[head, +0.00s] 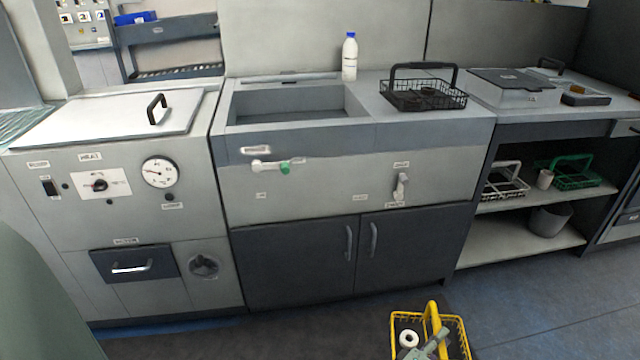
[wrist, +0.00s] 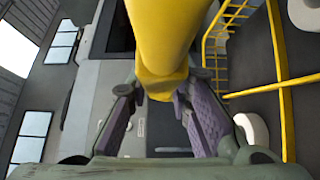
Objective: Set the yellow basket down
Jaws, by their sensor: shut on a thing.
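The yellow basket (head: 459,322) is a wire basket at the bottom of the head view, in front of the dark cupboards. Its tall yellow handle shows large in the wrist view (wrist: 165,35), with the yellow wires of the basket to the right. My gripper (wrist: 158,92) is shut on this handle, with a purple-padded finger on each side. A white round item (head: 408,338) sits inside the basket. The lower part of the basket is cut off by the picture's edge, so I cannot tell whether it touches anything below.
A black basket (head: 390,101) stands on the counter right of the sink (head: 290,104), with a white bottle (head: 349,60) behind. A white basket (head: 505,192) and a green basket (head: 577,184) are on the shelf at right. The counter's front strip is clear; grey floor (head: 340,330) surrounds.

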